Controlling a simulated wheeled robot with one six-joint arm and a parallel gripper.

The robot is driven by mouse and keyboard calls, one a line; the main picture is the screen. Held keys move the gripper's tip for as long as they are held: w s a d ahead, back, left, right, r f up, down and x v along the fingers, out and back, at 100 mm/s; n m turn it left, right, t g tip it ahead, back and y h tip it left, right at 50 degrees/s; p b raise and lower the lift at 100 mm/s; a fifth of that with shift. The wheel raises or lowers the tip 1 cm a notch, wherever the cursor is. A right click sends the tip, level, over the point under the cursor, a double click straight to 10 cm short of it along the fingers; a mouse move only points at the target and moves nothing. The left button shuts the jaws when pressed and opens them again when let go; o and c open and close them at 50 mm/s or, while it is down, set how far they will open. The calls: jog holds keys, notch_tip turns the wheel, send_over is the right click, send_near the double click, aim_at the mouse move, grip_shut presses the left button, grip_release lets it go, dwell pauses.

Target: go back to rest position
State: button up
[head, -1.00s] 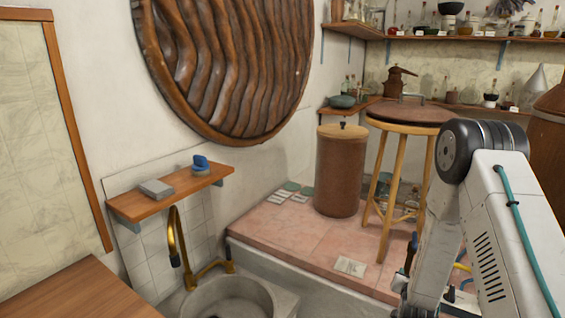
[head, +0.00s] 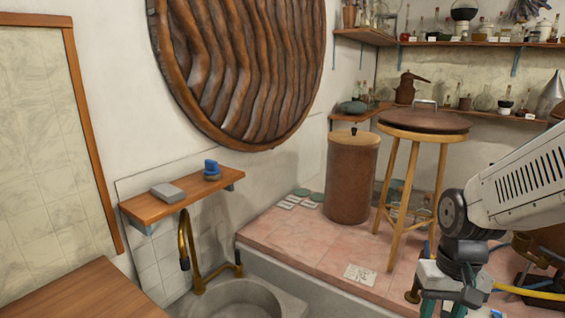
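My arm comes in from the right edge in the head view. Its wrist hangs down at the lower right, in front of the pink tiled ledge (head: 310,246). My gripper (head: 449,304) points down at the bottom edge, with dark and green parts showing. Its fingertips are cut off by the frame, so I cannot tell whether it is open or shut. I see nothing held in the part that shows.
A wooden stool (head: 413,150) with a lid on top and a brown barrel (head: 349,180) stand on the ledge, left of my arm. A sink (head: 240,299) and brass tap (head: 188,250) are at the bottom. A small shelf (head: 165,208) holds a blue brush (head: 211,170) and a grey block (head: 168,192).

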jog(key=s+a+r+n+t, duration=0.1)
jog(key=s+a+r+t, duration=0.1)
jog(key=s+r, duration=0.9)
jog(key=shift+s+r+n, duration=0.15)
jog(key=shift+r+n, duration=0.15)
jog(key=shift+r, duration=0.35)
